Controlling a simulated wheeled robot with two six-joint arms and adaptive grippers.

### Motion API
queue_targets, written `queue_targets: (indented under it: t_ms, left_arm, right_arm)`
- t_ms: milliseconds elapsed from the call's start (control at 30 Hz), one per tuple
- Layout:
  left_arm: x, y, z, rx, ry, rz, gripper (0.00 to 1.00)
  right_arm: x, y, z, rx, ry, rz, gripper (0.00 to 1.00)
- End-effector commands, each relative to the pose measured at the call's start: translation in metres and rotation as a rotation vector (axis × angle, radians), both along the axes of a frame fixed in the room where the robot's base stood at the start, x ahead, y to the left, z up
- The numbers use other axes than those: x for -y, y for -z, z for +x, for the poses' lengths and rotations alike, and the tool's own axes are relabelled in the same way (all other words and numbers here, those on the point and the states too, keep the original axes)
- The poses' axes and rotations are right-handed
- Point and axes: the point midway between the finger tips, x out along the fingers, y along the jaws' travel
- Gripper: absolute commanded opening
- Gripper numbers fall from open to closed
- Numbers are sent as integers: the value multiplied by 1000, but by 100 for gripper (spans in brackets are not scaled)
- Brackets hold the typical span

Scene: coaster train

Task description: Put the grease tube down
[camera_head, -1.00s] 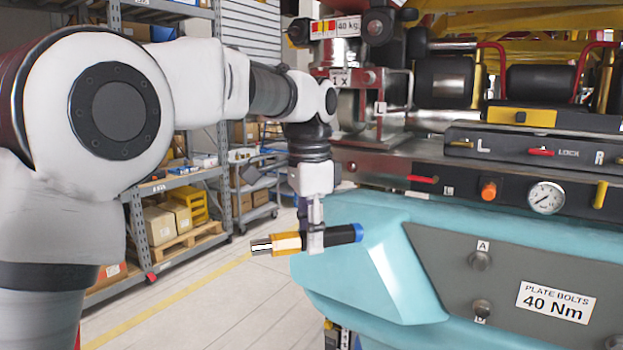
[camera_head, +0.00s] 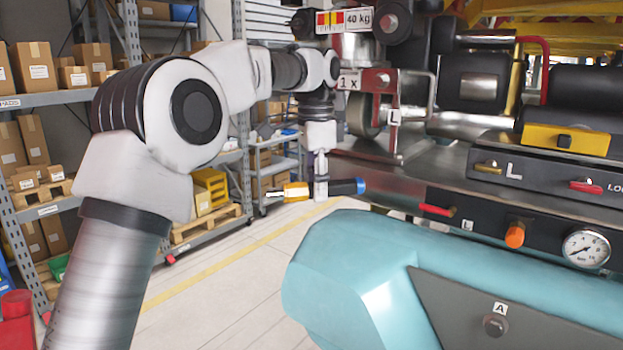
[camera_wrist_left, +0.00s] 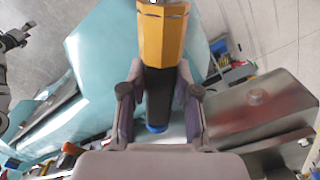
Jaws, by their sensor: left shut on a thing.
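The grease tube (camera_head: 296,190) has an orange-yellow section, a black section and a blue end, with a pale tip at its left. In the left wrist view my left gripper (camera_wrist_left: 160,75) has one finger on each side of the tube (camera_wrist_left: 163,38). A dark gripper, apparently my right one (camera_wrist_left: 16,38), shows small at the left edge of that view; its jaw state is unclear.
The teal machine (camera_head: 350,255) fills the right, with a metal deck (camera_head: 455,165), a gauge (camera_head: 586,248) and red-handled levers on a dark panel. Shelves with boxes (camera_head: 38,65) stand at the left and behind my arm. The pale floor (camera_head: 230,290) between them is clear.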

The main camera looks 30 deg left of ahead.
Motion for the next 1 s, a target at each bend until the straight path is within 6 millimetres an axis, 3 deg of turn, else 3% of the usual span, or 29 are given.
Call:
queue_targets:
  t_ms: [33,100,333,500,733,767,800,1000]
  left_arm:
    - [-11,-6,11,-2,-4,-2,0]
    - [-24,-5,25,-1,-3,-1,0]
    - [-49,1,49,0,-3,0,0]
    - [-47,35,46,-3,0,-2,0]
    - [-47,41,47,1,0,0,0]
    - [-47,42,47,0,0,0,41]
    - [-47,42,47,0,0,0,55]
    - [-47,41,47,0,0,0,56]
  right_arm:
    - [0,-18,0,1,0,0,82]
    - [0,-29,0,1,0,0,82]
    - [0,-49,0,0,0,0,82]
    - [0,-50,0,0,0,0,82]
    - [0,-49,0,0,0,0,82]
    - [0,-49,0,0,0,0,82]
    - [0,-49,0,0,0,0,82]
    - [0,-49,0,0,0,0,82]
